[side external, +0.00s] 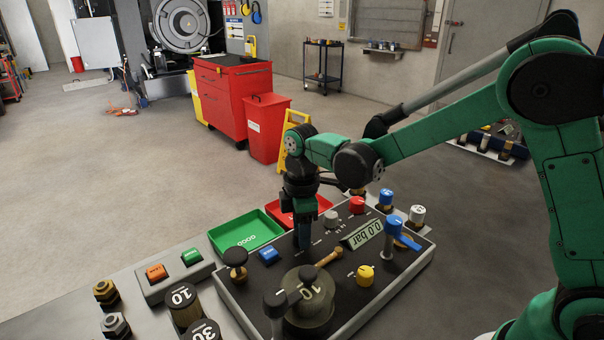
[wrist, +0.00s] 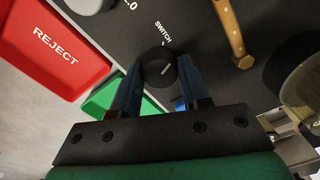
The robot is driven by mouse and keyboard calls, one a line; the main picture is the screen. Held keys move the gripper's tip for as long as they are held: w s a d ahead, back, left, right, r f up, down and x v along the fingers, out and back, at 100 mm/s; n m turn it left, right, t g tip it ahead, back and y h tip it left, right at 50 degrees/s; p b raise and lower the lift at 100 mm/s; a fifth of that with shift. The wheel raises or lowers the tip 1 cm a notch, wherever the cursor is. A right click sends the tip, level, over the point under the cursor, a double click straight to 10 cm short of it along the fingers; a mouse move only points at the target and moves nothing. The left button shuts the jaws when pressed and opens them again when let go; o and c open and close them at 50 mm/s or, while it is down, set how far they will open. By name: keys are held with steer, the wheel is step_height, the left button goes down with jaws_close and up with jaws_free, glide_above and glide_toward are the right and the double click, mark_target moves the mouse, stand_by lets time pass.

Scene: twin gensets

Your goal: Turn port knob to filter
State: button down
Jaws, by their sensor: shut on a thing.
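My gripper (side external: 303,238) points down at the console panel (side external: 400,262) in the side view. In the wrist view its two blue fingers (wrist: 158,72) are shut on a round black knob (wrist: 160,66), one finger on each side. The printed word SWITCH stands beside this knob, and a short pale pointer line shows on its top. In the side view the fingers hide the knob. No label reading port or filter is legible in either view, so I cannot tell which knob is the port knob.
Green (side external: 246,231) and red (wrist: 58,38) trays lie behind.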

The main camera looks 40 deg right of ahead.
steer(key=m, duration=1.2)
steer(key=shift+m, duration=0.4)
stand_by(0.3)
steer(key=shift+c, duration=2.1)
jaws_free()
steer(key=shift+r, duration=0.1)
steer(key=shift+r, duration=2.75)
